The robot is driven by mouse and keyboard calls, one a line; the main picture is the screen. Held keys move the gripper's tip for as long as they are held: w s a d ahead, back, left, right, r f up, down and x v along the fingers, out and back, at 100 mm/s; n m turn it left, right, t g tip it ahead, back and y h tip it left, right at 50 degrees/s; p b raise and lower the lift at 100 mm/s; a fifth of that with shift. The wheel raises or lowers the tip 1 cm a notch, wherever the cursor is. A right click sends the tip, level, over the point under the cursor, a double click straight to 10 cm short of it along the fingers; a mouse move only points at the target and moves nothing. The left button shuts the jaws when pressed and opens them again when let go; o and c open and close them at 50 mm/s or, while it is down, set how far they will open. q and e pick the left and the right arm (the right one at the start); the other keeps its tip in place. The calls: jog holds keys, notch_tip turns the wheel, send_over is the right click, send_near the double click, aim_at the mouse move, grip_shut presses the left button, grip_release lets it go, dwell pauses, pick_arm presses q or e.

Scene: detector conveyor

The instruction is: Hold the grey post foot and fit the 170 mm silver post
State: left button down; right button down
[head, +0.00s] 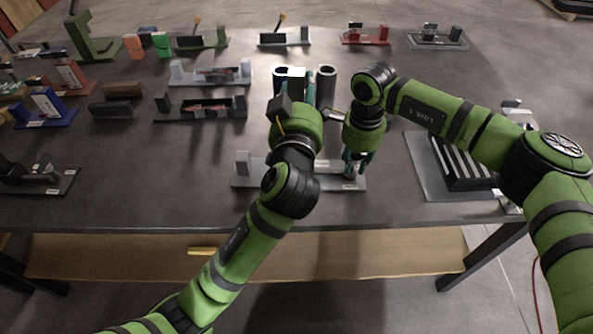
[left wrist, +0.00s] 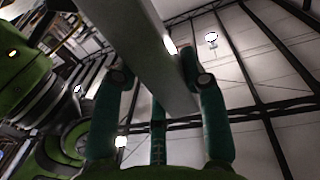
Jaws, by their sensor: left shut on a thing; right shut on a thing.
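My left gripper (head: 311,92) is beyond its wrist near the table's middle, its teal fingers partly hidden by the arm. In the left wrist view its fingers (left wrist: 160,85) are shut on a long, flat-sided silver-grey bar (left wrist: 140,40), which looks like the silver post. The bar slants across that view, against the ceiling. My right gripper (head: 357,158) points down at the right end of a pale grey fixture plate (head: 325,182). It is shut on a small grey piece (head: 350,171), probably the post foot, mostly hidden by the fingers. I cannot see the two parts touching.
Dark cylindrical holders (head: 327,85) stand just behind the left gripper. A grey tray with dark slotted block (head: 420,180) lies to the right. Several fixtures, such as a red one (head: 366,40) and a blue one (head: 45,106), fill the back and left.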

pick_arm(q)
jog(key=shift+a+f+y, duration=0.1)
jog(key=shift+f+y, duration=0.2)
jog(key=shift+f, duration=0.05)
pick_arm(e)
jog(key=shift+s+f, duration=0.1)
pick_arm(q)
jog(key=shift+n, duration=0.3)
notch_tip(320, 180, down, 10)
jog(key=shift+s+r, duration=0.1)
jog(key=shift+r, duration=0.05)
jog(key=c, duration=0.7)
grip_release()
jog(key=shift+f, duration=0.25)
jog(key=shift+r, duration=0.2)
jog(key=s, duration=1.2)
pick_arm(e)
jog(key=shift+d, duration=0.1)
